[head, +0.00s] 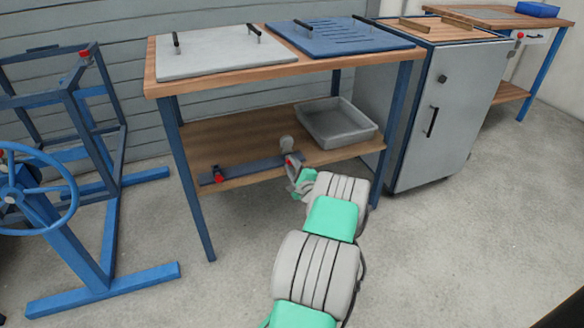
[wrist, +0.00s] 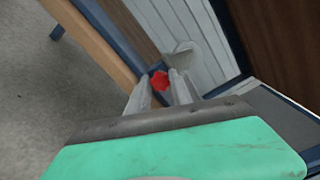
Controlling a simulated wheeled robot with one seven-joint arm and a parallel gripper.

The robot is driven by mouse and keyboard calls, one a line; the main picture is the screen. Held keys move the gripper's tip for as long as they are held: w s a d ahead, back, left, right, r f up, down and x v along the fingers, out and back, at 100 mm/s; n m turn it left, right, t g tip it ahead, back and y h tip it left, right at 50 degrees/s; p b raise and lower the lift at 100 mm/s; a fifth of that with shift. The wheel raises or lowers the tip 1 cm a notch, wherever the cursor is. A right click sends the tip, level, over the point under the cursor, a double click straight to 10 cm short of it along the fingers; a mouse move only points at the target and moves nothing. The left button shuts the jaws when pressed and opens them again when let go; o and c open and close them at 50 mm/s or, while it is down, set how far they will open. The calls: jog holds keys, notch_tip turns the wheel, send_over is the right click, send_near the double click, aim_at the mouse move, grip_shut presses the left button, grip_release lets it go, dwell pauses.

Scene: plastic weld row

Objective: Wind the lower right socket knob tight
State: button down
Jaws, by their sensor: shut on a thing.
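A dark blue-grey bar (head: 250,167) lies along the lower shelf of the workbench, with a red knob near each end. The right red knob (head: 289,158) is at my gripper (head: 294,168), partly hidden by it in the head view. In the wrist view the red knob (wrist: 160,81) sits between the two fingertips of my gripper (wrist: 160,87), which is shut on it. The left red knob (head: 218,175) stands apart at the bar's other end. The turn of the held knob cannot be told.
A pale grey rounded piece (head: 287,143) stands just behind the held knob; it also shows in the wrist view (wrist: 186,55). A grey tray (head: 340,137) sits to the right on the lower shelf (head: 225,150). The bench top (head: 300,68) overhangs the shelf. A grey cabinet (head: 440,110) stands right.

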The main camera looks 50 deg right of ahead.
jog(key=shift+n, duration=0.6)
jog(key=c, duration=1.1)
grip_release()
jog(key=shift+c, duration=0.2)
jog(key=shift+f, duration=0.1)
jog(key=shift+a, duration=0.1)
